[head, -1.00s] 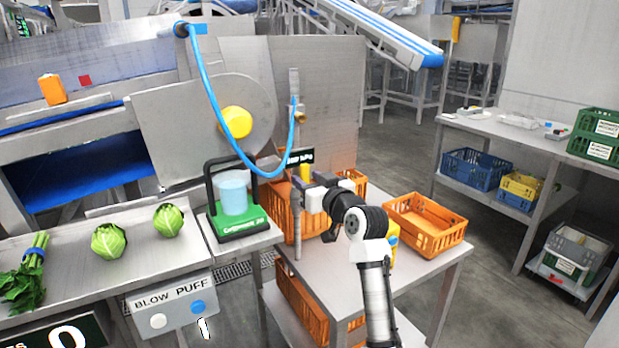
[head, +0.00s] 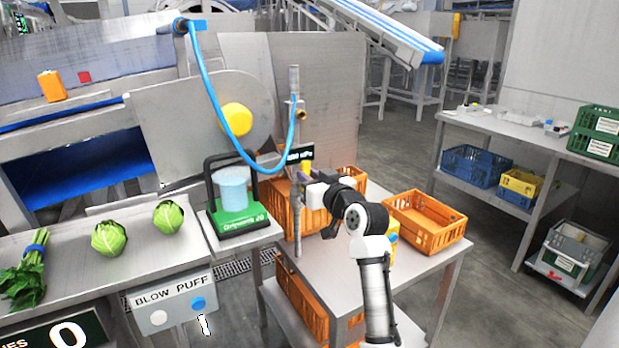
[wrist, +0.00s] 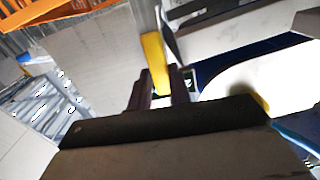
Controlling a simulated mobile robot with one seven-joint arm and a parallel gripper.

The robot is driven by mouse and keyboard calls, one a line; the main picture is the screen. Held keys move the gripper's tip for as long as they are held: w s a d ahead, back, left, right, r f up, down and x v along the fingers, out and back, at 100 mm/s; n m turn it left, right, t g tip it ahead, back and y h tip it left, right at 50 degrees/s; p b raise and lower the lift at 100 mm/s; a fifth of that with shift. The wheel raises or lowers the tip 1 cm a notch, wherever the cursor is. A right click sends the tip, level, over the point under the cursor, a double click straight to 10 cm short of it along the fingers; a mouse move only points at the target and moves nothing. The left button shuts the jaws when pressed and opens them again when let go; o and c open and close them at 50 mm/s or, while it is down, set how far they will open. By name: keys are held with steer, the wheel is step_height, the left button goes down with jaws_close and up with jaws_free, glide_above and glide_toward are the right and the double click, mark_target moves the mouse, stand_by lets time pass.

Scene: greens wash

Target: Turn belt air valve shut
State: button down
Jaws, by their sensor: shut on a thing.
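The valve's yellow handle (head: 306,166) shows on the upright metal post (head: 296,215), just below a small black display (head: 300,153) with a kPa reading too small to read surely. A blue hose (head: 205,85) loops to the post's upper part. My gripper (head: 304,177) is at the handle. In the wrist view, the yellow handle (wrist: 154,60) stands between the two dark fingers of my gripper (wrist: 160,92), which is shut on it. The valve body is mostly hidden by my gripper, so I cannot tell how far it is turned.
An orange crate (head: 428,222) sits on the steel table (head: 345,275) right of my arm; another stands behind the post. A green-based device (head: 238,220) with a handle stands left of the post. Cabbages lie on the left counter (head: 60,250). Open floor lies right.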

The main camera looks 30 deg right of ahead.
steer(key=d+f+m+p, duration=0.5)
steer(key=d+f+m, duration=0.3)
steer(key=m, duration=0.9)
steer(key=shift+s+f+m, duration=0.3)
steer(key=shift+s, duration=0.05)
steer(key=shift+d+f, duration=0.1)
stand_by(0.4)
steer(key=c, duration=1.3)
jaws_free()
steer(key=s+b, duration=0.1)
steer(key=s, duration=0.3)
steer(key=s+b, duration=0.1)
steer(key=s, duration=0.4)
steer(key=s+a+b, duration=0.1)
steer(key=s, duration=0.3)
steer(key=shift+s+b, duration=0.35)
steer(key=shift+s, duration=0.05)
steer(key=shift+w+a, duration=0.1)
